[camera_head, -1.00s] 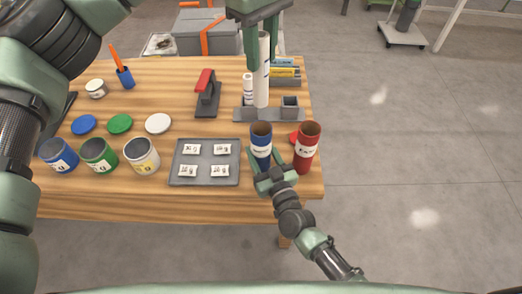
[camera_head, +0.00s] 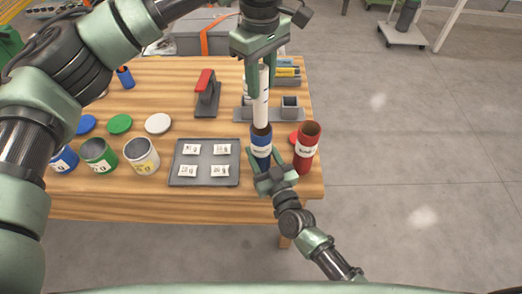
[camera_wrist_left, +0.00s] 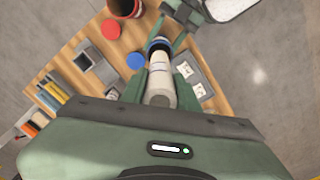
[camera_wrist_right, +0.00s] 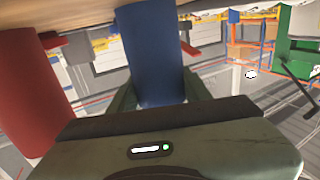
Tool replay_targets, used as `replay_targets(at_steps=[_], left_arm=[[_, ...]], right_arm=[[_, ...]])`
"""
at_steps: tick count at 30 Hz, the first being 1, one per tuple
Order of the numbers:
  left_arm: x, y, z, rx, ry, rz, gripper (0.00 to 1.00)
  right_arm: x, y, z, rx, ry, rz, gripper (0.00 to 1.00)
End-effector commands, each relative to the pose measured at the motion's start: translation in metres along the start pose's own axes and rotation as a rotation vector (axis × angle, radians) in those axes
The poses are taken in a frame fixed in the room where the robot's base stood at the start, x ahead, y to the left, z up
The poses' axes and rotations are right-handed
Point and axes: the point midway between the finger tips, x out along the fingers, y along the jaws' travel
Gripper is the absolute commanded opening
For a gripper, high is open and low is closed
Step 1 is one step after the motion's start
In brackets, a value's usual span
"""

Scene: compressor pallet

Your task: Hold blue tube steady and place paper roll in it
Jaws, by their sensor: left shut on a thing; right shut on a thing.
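The white paper roll (camera_head: 261,108) stands upright, with its lower end at the mouth of the blue tube (camera_head: 261,148). I cannot tell how far inside it is. My left gripper (camera_head: 258,82) is shut on the roll's upper part. The roll (camera_wrist_left: 160,88) also shows between the left fingers in the left wrist view, lined up with the blue tube's rim (camera_wrist_left: 158,44). My right gripper (camera_head: 266,176) is shut on the lower part of the blue tube, which stands upright near the table's front right corner. The blue tube (camera_wrist_right: 152,55) fills the middle of the right wrist view.
A red tube (camera_head: 306,148) stands just right of the blue one. A grey tray (camera_head: 205,180) with several labelled packets lies to the left. A grey holder (camera_head: 290,112) and a red-handled tool (camera_head: 206,90) are behind. Open paint cans stand farther left.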

Motion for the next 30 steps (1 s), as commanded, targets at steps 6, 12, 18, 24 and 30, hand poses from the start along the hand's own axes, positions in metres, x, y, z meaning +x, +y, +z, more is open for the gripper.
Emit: replay_targets(at_steps=[6,12,18,24,30], left_arm=[[0.016,0.0,0.0,0.0,-0.001,0.0,0.0],[0.03,0.0,0.0,-0.001,-0.001,-0.001,0.0],[0.044,0.0,0.0,-0.001,-0.001,0.0,0.0],[0.052,0.0,0.0,0.0,0.0,0.001,0.0],[0.053,0.0,0.0,0.0,0.0,0.001,0.0]], right_arm=[[0.0,0.0,0.0,0.0,-0.001,0.0,0.08],[0.0,0.0,0.0,0.0,-0.001,0.0,0.08],[0.0,0.0,0.0,0.0,-0.001,0.0,0.08],[0.0,0.0,0.0,0.0,-0.001,0.0,0.08],[0.0,0.0,0.0,0.0,-0.001,0.0,0.08]])
